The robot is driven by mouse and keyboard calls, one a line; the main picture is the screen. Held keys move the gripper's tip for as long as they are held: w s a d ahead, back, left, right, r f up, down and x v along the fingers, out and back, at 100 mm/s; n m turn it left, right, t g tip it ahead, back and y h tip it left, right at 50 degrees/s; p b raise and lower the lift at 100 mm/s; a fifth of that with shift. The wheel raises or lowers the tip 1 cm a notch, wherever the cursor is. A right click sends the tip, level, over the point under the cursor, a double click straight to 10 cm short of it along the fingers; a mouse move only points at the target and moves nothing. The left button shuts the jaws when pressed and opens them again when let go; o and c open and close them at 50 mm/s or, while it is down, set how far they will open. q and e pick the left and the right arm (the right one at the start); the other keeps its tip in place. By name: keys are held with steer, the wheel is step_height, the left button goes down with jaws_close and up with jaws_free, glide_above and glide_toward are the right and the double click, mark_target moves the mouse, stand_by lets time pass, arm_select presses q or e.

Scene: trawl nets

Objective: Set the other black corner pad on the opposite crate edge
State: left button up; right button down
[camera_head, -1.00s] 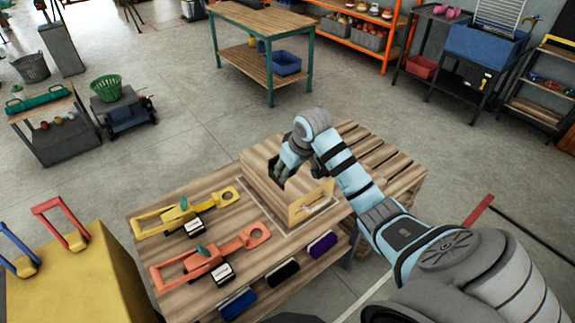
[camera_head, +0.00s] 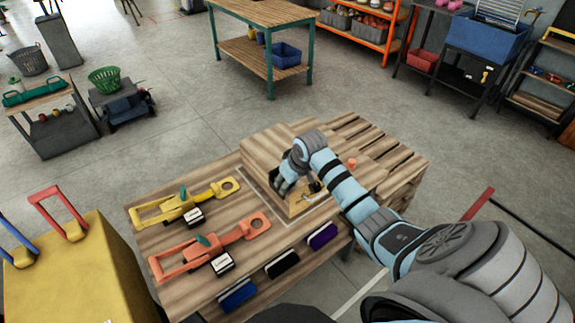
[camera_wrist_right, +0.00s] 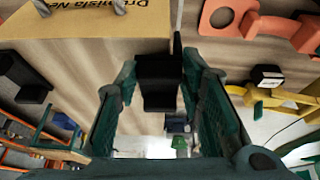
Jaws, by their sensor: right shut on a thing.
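My right gripper (camera_head: 284,187) is over the wooden crate (camera_head: 262,152) on the bench. In the right wrist view its two green fingers (camera_wrist_right: 160,68) are shut on a black corner pad (camera_wrist_right: 158,92), held between them. In the head view the held pad is mostly hidden by the gripper. A second dark, blocky piece (camera_wrist_right: 22,78) shows at the left of the wrist view, against the wood; it looks like another corner pad. My left gripper is not in view.
A yellow tool (camera_head: 180,208) and an orange tool (camera_head: 205,245) lie left of the crate. Blue, black and purple items (camera_head: 282,264) sit along the bench's front. A slatted pallet top (camera_head: 372,140) is behind right. A yellow case (camera_head: 80,275) stands front left.

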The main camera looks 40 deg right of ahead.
steer(key=c, duration=1)
jaws_free()
steer(key=shift+r, duration=0.1)
